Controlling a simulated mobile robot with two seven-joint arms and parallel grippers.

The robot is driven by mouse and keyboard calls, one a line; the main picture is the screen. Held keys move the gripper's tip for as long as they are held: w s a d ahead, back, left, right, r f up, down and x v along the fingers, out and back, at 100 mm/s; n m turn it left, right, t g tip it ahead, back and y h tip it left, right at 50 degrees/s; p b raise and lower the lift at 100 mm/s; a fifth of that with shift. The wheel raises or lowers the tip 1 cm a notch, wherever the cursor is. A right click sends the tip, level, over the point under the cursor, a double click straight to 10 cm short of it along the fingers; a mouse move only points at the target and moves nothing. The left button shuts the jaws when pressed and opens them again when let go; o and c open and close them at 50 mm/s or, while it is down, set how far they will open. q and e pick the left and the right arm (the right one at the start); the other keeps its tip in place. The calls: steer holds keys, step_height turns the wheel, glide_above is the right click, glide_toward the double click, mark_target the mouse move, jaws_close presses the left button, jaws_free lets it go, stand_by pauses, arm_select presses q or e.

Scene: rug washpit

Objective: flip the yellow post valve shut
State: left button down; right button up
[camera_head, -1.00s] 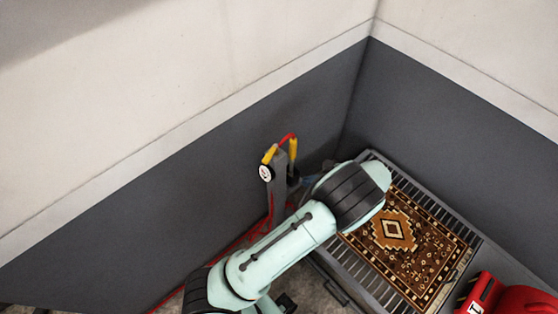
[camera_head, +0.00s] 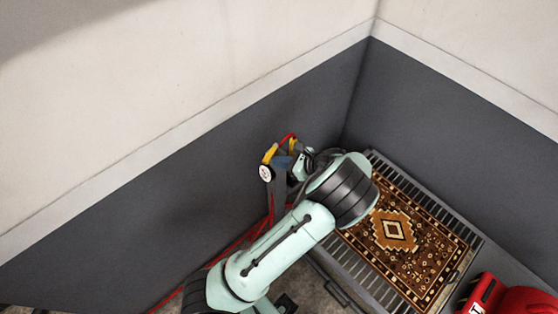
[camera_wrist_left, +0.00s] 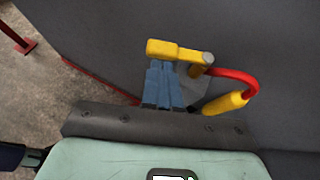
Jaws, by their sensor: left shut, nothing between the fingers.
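The yellow valve handle (camera_head: 270,152) sits at the top of a grey post (camera_head: 280,196) by the dark wall. In the left wrist view the yellow handle (camera_wrist_left: 174,50) lies roughly crosswise, with a round grey pivot (camera_wrist_left: 207,58) at its right end. My left gripper (camera_wrist_left: 160,66) has its blue fingers shut and empty, with the tips right at the handle's lower edge; I cannot tell if they touch. In the head view the left gripper (camera_head: 285,162) is beside the post top. My right gripper is not in view.
A red curved piece (camera_wrist_left: 237,76) runs from the pivot area to a second yellow grip (camera_wrist_left: 225,103). A red hose (camera_head: 236,245) trails along the wall. A patterned rug (camera_head: 400,236) lies on a slatted rack (camera_head: 344,257). A red object (camera_head: 500,297) stands lower right.

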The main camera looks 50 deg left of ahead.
mark_target(266, 161)
arm_select(q)
steer(key=shift+s+a, duration=0.2)
steer(key=shift+a, duration=0.2)
steer(key=shift+s+a+r+p, duration=0.15)
steer(key=shift+s+a+p, duration=0.45)
steer(key=shift+s+a, duration=0.4)
steer(key=shift+a, duration=0.05)
steer(key=shift+f, duration=0.2)
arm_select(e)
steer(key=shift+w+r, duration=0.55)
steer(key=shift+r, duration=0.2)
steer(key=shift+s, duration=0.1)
